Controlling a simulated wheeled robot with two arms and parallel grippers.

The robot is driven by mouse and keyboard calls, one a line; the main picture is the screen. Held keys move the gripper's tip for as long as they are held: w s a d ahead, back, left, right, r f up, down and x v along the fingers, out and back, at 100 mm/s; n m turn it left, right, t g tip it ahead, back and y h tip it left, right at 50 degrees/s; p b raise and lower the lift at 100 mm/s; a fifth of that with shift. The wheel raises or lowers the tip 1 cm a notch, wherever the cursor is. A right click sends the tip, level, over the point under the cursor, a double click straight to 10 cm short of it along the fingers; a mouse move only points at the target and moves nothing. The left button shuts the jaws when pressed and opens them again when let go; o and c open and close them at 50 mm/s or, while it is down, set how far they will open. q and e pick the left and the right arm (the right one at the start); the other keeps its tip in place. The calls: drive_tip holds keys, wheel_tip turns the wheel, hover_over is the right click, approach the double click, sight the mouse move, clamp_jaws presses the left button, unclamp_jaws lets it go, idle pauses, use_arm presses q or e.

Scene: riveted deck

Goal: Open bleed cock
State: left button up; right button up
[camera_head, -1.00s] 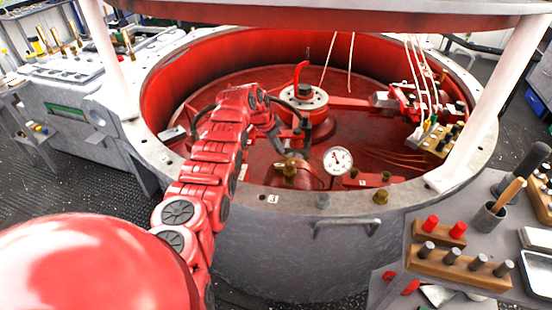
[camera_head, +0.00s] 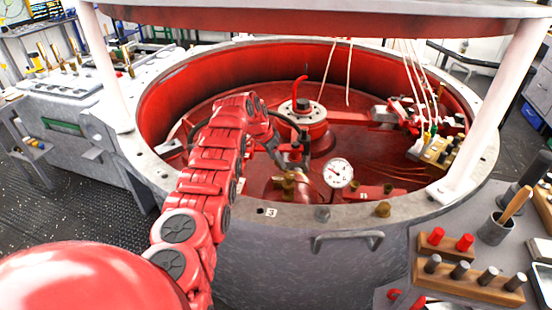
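A brass fitting (camera_head: 288,182), which looks like the bleed cock, stands inside the near rim of the round red-lined tank, left of a white dial gauge (camera_head: 340,173). Its handle position is too small to tell. My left arm reaches over the tank rim from the left. My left gripper (camera_head: 277,160) points down into the tank, just behind and above the brass fitting, and seems apart from it. Its fingers are dark and small against the red floor, so I cannot tell whether they are open. My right gripper is not in view.
A hub with a red hooked handle (camera_head: 300,90) stands mid-tank. A wired red mechanism (camera_head: 400,112) is at the right. White posts hold a red ring overhead. A grey bench (camera_head: 400,280) with a wooden peg block (camera_head: 468,280) is at lower right. The tank rim (camera_head: 345,213) is raised.

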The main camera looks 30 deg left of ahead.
use_arm(q)
drive_tip(key=shift+r, duration=0.1)
drive_tip(key=b+v, duration=0.1)
drive_tip(key=v, duration=1.6)
drive_tip(key=shift+s+b, duration=0.2)
drive_tip(key=shift+b, duration=0.2)
drive_tip(key=shift+r, duration=0.1)
